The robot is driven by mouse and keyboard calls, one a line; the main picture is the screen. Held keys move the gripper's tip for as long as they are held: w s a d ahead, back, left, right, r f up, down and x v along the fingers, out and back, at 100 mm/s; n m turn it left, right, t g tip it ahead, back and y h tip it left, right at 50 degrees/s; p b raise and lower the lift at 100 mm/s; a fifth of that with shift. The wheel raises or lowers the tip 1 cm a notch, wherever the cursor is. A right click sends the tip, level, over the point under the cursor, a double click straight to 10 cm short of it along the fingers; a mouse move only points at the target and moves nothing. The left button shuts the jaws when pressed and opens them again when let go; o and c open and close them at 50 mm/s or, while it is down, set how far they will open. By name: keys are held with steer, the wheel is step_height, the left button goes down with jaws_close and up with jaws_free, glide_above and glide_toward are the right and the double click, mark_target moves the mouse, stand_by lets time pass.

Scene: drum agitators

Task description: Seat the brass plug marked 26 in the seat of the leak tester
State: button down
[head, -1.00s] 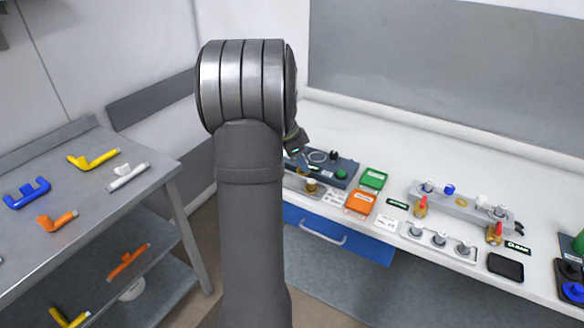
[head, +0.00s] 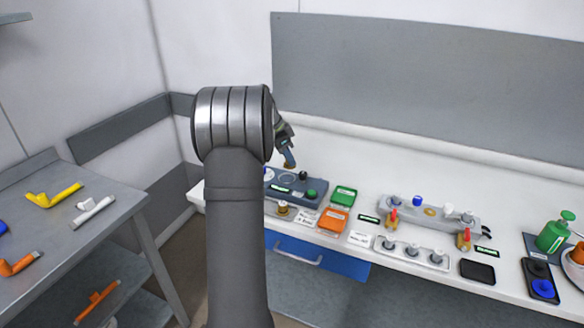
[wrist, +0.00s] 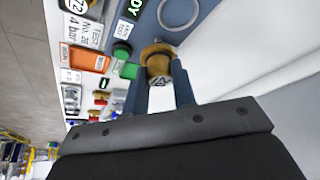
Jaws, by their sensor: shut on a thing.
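My gripper (wrist: 163,92) is shut on a brass plug (wrist: 158,66), gripped between two blue-grey fingers in the wrist view. A dark mark shows on the plug, too small to read surely. In the head view my gripper (head: 289,163) is above the back of the leak tester (head: 300,196), a dark blue box with a display, a green knob and a pale ring on top. In the wrist view the ring (wrist: 180,12) lies beyond the plug, to its upper right; the plug appears apart from it. The seat itself I cannot make out clearly.
Another brass piece (head: 283,208) stands in front of the tester. Green (head: 344,195) and orange (head: 333,219) trays lie to its right. Farther right are a grey manifold (head: 430,211) and a plate with metal knobs (head: 411,251).

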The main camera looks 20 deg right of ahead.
steer(key=shift+w+d+f, duration=0.1)
steer(key=shift+w+f, duration=0.5)
steer(key=shift+f, duration=0.55)
steer(key=shift+w+d+f, duration=0.1)
steer(key=shift+w+f, duration=0.55)
steer(key=shift+f, duration=0.45)
steer(key=shift+w+f, duration=0.6)
steer(key=shift+f, duration=0.55)
steer(key=shift+f, duration=0.4)
steer(key=c, duration=1.1)
jaws_free()
steer(key=o, duration=0.3)
steer(key=shift+r, duration=0.15)
